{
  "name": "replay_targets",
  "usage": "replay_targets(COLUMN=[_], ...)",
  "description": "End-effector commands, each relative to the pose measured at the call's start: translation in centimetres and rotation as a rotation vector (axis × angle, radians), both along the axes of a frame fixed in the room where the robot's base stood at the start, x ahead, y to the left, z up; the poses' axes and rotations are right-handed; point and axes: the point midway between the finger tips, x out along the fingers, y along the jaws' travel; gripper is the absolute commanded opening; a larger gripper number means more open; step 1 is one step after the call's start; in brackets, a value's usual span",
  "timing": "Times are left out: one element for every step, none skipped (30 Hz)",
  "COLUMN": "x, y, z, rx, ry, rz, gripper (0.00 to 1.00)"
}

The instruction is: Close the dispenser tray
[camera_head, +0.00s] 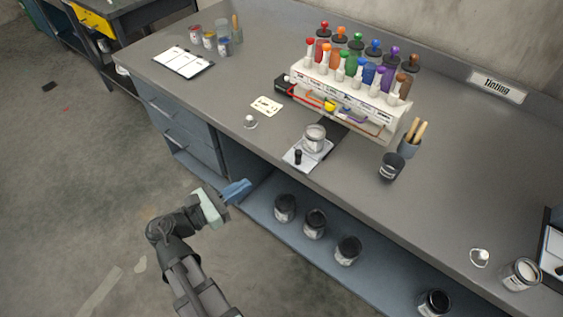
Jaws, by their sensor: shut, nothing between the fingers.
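The dispenser (350,85) is a white rack on the bench with rows of colour-topped bottles in red, orange, green, blue, purple and brown. From its front a flat pale tray (297,163) on a dark slide (330,131) sticks out toward the bench's front edge. An open-topped can (314,139) stands at the tray's inner part, and a small black-topped item (298,157) is on its outer part. My gripper (245,187) has blue fingers, shut and empty. In the picture it is below and left of the tray, by the bench's front, apart from it.
A cup with wooden sticks (407,145) and a dark jar (391,167) stand right of the tray. A small white item (249,122) and a card (267,106) lie left. Several dark jars (314,223) stand on the lower shelf. Drawers (175,120) are at left.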

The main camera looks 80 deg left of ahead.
Motion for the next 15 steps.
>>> replay_targets(x=[0.1, 0.2, 0.4, 0.6, 0.8, 1.2, 1.5, 1.9, 2.3, 2.7, 3.2, 3.7, 4.1, 4.5, 5.1], y=[0.1, 0.1, 0.2, 0.3, 0.5, 0.7, 0.8, 1.0, 1.3, 1.5, 1.8, 2.1, 2.3, 2.6, 2.9], z=[0.0, 0.0, 0.0, 0.0, 0.0, 0.0, 0.0, 0.0, 0.0, 0.0, 0.0, -0.1, 0.0, 0.0, -0.1], rx=[-0.011, -0.013, -0.016, -0.017, -0.016, -0.016, -0.016, -0.016, -0.016, -0.016, -0.016, -0.016, -0.016, -0.015, -0.015], ry=[-0.005, -0.007, -0.008, -0.009, -0.008, -0.008, -0.008, -0.008, -0.007, -0.007, -0.007, -0.007, -0.007, -0.006, -0.006], rz=[0.000, 0.000, 0.000, 0.000, 0.000, 0.000, -0.001, -0.002, -0.001, -0.001, -0.002, -0.003, -0.001, -0.001, -0.003], gripper=[0.00, 0.00, 0.00, 0.00, 0.00, 0.00, 0.00, 0.00, 0.00, 0.00, 0.00, 0.00, 0.00, 0.00, 0.00])
